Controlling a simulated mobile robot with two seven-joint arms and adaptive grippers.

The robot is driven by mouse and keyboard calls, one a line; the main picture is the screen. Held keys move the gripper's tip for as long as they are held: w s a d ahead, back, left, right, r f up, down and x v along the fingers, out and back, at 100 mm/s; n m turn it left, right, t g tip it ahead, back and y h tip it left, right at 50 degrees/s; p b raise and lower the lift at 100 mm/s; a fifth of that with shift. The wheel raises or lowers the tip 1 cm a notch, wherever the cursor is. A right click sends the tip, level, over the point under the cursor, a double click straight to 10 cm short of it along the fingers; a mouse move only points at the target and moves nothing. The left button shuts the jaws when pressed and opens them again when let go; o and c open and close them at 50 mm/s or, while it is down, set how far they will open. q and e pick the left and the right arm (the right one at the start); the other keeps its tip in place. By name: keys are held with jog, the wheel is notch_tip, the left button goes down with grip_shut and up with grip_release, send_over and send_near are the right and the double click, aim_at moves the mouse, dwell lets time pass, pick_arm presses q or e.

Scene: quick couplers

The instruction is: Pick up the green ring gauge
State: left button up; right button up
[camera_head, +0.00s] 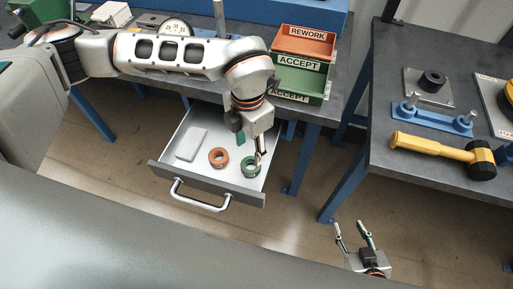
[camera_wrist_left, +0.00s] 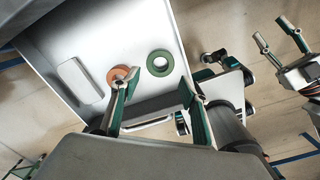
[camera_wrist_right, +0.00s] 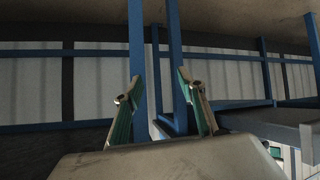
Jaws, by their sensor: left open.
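The green ring gauge (camera_head: 245,168) lies flat in the open drawer, near its right side. It also shows whole in the left wrist view (camera_wrist_left: 149,64), ahead of the fingertips and apart from them. My left gripper (camera_head: 250,147) is open and empty above the drawer, pointing down, and partly covers the ring in the head view. In the left wrist view its two fingers (camera_wrist_left: 160,88) are spread. My right gripper (camera_head: 351,227) is open and empty over the floor, right of the drawer. The right wrist view shows its spread fingers (camera_wrist_right: 153,85).
An orange-brown ring (camera_head: 218,151) lies left of the green one; a left finger overlaps it in the wrist view. A pale block (camera_head: 191,144) lies further left. The drawer's walls and front handle (camera_head: 201,205) surround them. ACCEPT and REWORK bins (camera_head: 303,42) stand on the bench.

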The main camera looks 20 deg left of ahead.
aim_at(252, 168)
pick_arm(q)
notch_tip(252, 168, down, 2)
jog(key=shift+f, duration=0.65)
notch_tip(252, 168, down, 4)
jog(key=shift+r, duration=0.25)
jog(key=shift+f, duration=0.45)
pick_arm(e)
jog(key=shift+f, duration=0.1)
pick_arm(q)
jog(key=shift+d, duration=0.1)
jog(key=c, duration=1)
